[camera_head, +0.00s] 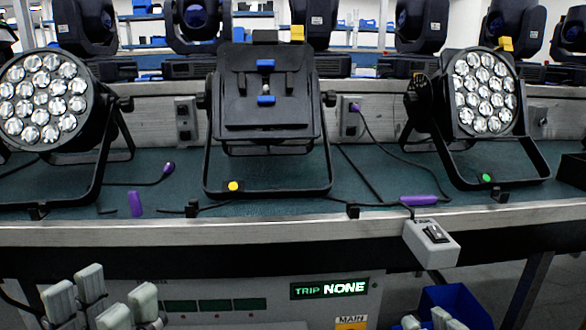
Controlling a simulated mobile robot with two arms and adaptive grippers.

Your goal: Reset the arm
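My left gripper (102,300) is at the bottom left, below the bench's front edge. Its pale grey finger pads stand apart with nothing between them. Only the pale tips of my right gripper (426,320) show at the bottom edge, in front of a blue bin; the rest is cut off. Neither gripper touches a lamp. Three black par cans stand on the bench: a left one (45,100) and a right one (487,92) with round lens faces toward me, and a middle one (267,90) showing a flat black panel with blue latches.
The bench (300,228) has a teal top and a metal front edge. A grey switch box (432,242) hangs at that edge. Purple connectors (136,203) and cables lie on top. Below are a panel reading "TRIP NONE" (330,289) and a blue bin (455,300). Moving-head lights (420,25) line the back.

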